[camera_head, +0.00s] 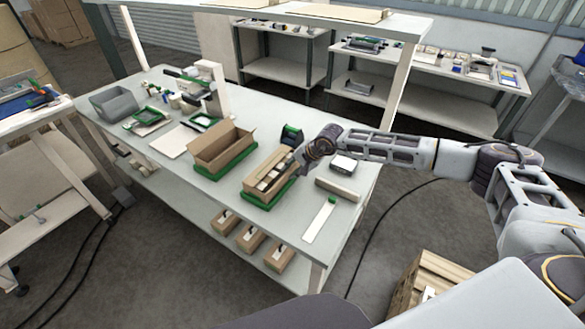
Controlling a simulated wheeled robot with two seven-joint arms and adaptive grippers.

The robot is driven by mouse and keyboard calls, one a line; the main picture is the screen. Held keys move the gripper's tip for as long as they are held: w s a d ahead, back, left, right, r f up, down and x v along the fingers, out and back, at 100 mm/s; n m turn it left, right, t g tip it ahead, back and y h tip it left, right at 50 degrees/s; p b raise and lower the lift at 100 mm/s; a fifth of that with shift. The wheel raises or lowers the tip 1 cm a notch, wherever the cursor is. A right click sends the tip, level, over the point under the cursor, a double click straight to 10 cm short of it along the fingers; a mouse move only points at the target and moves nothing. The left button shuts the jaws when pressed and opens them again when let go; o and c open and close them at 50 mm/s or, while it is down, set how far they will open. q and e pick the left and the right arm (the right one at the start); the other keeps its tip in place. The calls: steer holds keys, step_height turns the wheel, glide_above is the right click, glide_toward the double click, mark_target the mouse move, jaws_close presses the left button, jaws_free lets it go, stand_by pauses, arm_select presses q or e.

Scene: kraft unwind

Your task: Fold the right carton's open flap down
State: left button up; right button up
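The right carton (260,188) is a small brown box on a green base (270,203) near the table's front edge. Light-coloured items show inside it. My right gripper (300,166) is at the carton's back right corner, with the arm reaching in from the right. Its fingers are small and dark, so I cannot tell whether they are open or whether they touch the carton. The flap is too small to make out clearly beside the gripper. The left carton (213,160), with raised sides, stands on another green base to the left. My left gripper is not in view.
A dark green-and-black device (291,134) stands behind the right carton. A white strip (320,222), a brown bar (337,190) and a small white-topped box (344,164) lie to the right. A grey bin (113,103) is at the far left. Small boxes sit on the lower shelf.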

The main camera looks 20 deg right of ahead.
jaws_close()
steer(key=shift+w+a+r+g+h, duration=0.15)
steer(key=shift+w+g+h, duration=0.05)
steer(key=shift+g+h, duration=0.2)
stand_by(0.4)
steer(key=shift+w+a+r+g+h+b, duration=0.15)
steer(key=shift+w+a+g+h+b, duration=0.1)
steer(key=shift+g+h, duration=0.25)
steer(key=shift+w+a+r+g+h+b, duration=0.15)
steer(key=shift+g+h+b, duration=0.15)
steer(key=shift+g, duration=0.3)
steer(key=shift+w+a+g+h+b, duration=0.25)
steer(key=shift+w+g+h+b, duration=0.15)
steer(key=shift+g+h+b, duration=0.55)
steer(key=shift+g, duration=0.45)
jaws_free()
steer(key=shift+r, duration=0.1)
